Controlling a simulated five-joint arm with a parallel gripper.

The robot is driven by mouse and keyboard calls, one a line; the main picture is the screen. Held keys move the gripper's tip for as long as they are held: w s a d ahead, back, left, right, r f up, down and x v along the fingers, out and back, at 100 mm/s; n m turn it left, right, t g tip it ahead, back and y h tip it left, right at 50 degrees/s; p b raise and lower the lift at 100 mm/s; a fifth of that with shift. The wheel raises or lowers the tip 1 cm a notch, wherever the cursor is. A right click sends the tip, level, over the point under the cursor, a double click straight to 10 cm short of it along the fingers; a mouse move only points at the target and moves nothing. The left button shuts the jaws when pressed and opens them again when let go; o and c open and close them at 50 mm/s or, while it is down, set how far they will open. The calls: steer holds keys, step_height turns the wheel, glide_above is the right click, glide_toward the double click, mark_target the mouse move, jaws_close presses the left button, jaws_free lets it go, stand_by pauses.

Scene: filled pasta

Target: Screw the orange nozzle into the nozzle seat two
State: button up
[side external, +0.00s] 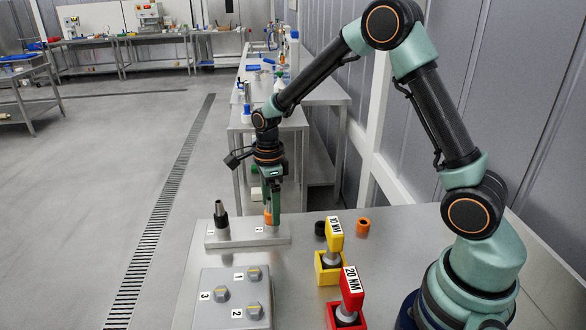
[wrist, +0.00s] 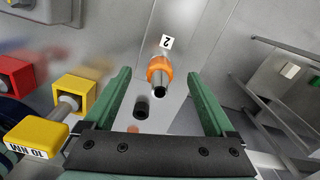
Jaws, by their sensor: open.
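The orange nozzle (side external: 268,217) stands upright on the metal seat block (side external: 225,240), at its right end in the side view. In the wrist view, the orange nozzle (wrist: 160,70) shows an orange collar with a metal tip, beside a label reading 2. My gripper (side external: 272,200) points down over it. In the wrist view, my gripper (wrist: 157,76) is open, with one green finger on each side of the nozzle. Contact cannot be told. The seat under the nozzle is hidden, so how deep it sits cannot be seen.
A black nozzle (side external: 221,220) stands at the block's left end. A grey box with knobs (side external: 234,298) is in front. Yellow (side external: 334,240) and red (side external: 352,290) tools stand in holders to the right. A black ring (side external: 320,228) and an orange ring (side external: 363,227) lie behind.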

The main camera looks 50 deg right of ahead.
steer(key=shift+r, duration=2.7)
step_height(320, 180, up, 11)
steer(key=s+r+n+t, duration=0.1)
steer(key=s+n+t, duration=0.1)
steer(key=s+n, duration=0.5)
steer(key=s+a+n+t, duration=0.1)
steer(key=s+n+t, duration=0.2)
steer(key=n, duration=1.4)
steer(key=shift+s+a+r+t, duration=0.2)
steer(key=shift+s+r+t, duration=0.15)
steer(key=shift+s, duration=2)
